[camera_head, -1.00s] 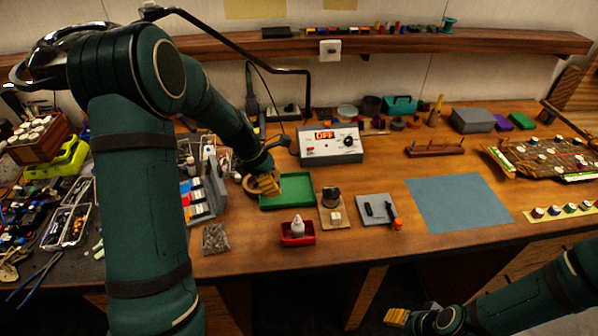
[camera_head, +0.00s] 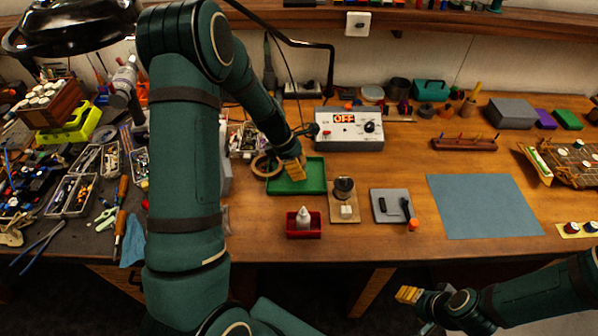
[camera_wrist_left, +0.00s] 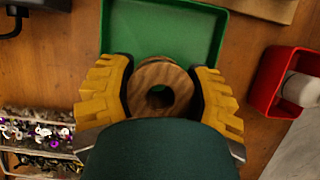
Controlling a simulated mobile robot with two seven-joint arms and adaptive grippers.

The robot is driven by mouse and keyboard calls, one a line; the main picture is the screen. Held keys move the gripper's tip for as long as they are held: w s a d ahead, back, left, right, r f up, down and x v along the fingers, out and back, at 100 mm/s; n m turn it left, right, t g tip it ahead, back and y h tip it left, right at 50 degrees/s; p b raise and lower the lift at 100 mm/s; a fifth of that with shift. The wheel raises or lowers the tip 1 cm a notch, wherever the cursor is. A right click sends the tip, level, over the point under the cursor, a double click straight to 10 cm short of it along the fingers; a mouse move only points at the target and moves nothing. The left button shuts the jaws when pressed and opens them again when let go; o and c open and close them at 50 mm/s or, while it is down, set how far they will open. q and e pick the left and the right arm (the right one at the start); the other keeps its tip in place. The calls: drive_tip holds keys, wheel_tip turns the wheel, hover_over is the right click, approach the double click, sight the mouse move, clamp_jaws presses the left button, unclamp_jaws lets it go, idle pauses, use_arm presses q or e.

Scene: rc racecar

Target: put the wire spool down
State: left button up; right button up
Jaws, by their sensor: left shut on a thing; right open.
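The wire spool (camera_wrist_left: 160,88) shows its round wooden flange with a dark centre hole in the left wrist view. My left gripper (camera_wrist_left: 163,90) is shut on it, with a yellow finger on each side. In the head view my left gripper (camera_head: 293,170) is over the left part of the green tray (camera_head: 314,162); the spool is hard to make out there. I cannot tell whether the spool touches the tray floor. The tray also shows beyond the spool in the left wrist view (camera_wrist_left: 213,30). My right gripper (camera_head: 408,294) is open and empty, in front of the bench.
A tan ring (camera_head: 265,167) lies just left of the tray. A red bin (camera_head: 291,225) with a white bottle stands in front of it. A control box reading OFF (camera_head: 349,142) stands behind. The blue mat (camera_head: 483,207) is bare.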

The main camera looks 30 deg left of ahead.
use_arm(q)
wheel_tip(320, 180, down, 2)
drive_tip(key=shift+f, duration=0.25)
drive_tip(key=shift+f, duration=0.1)
drive_tip(key=o, duration=1)
drive_tip(key=shift+f, duration=0.1)
drive_tip(key=shift+r, duration=0.25)
drive_tip(key=p+v, duration=0.1)
drive_tip(key=v, duration=1.1)
